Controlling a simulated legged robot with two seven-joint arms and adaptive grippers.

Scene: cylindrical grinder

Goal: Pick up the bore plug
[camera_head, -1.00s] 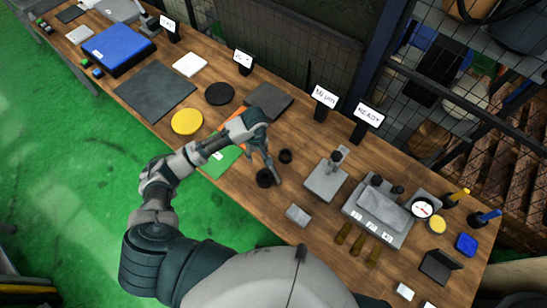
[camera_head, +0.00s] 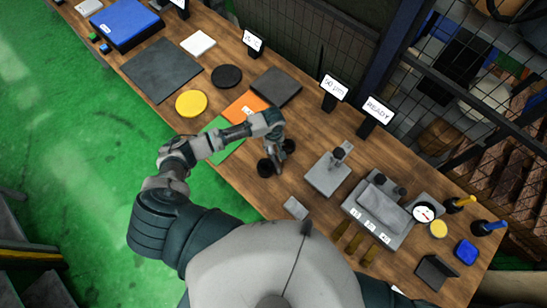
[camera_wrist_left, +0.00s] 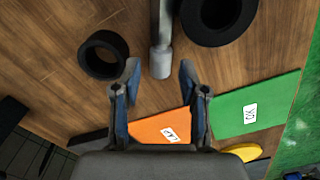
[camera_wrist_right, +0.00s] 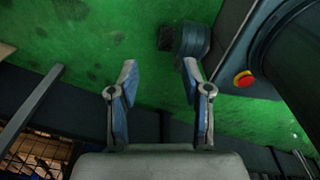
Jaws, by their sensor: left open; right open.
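A grey rod with a thicker pale end, which I take for the bore plug (camera_wrist_left: 161,35), shows in the left wrist view between and just beyond the fingertips. My left gripper (camera_wrist_left: 160,72) is open and points down at the bench, with no visible contact on the rod. In the head view my left gripper (camera_head: 275,158) is between two black rings and hides the rod. The smaller black ring (camera_wrist_left: 88,65) and the larger black ring (camera_wrist_left: 236,38) lie either side of the rod. My right gripper (camera_wrist_right: 158,72) is open and empty over the green floor.
The wooden bench (camera_head: 310,140) carries an orange sheet (camera_head: 243,106), a green sheet (camera_head: 228,147) and a yellow disc (camera_head: 191,103) to the left. A grey stand (camera_head: 328,173) and a dial gauge (camera_head: 424,213) are to the right. A small grey block (camera_head: 295,207) lies near the front edge.

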